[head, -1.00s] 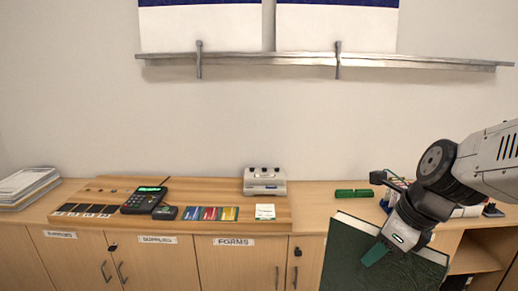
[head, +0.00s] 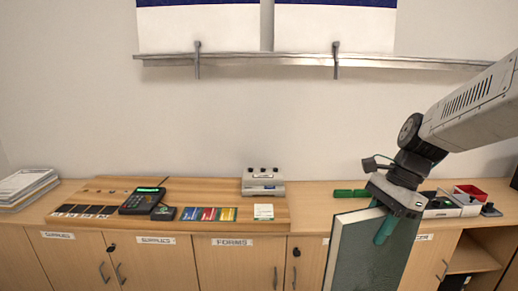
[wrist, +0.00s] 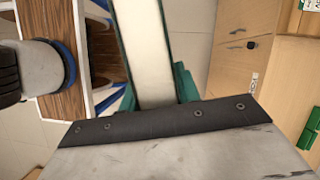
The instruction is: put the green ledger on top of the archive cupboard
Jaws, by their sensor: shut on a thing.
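My gripper (head: 386,222) is shut on the green ledger (head: 362,258). The ledger hangs upright below it, with pale page edges, in front of the counter cupboards at the right; its lower end is cut off by the head view's edge. In the wrist view the ledger's white page block (wrist: 143,50) shows between its green covers, with a teal fingertip (wrist: 186,82) beside it. No label that I can read as archive shows, so I cannot tell which cupboard is the archive one.
A metal rail (head: 270,60) runs along the wall. Open shelves (head: 480,258) are at the lower right.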

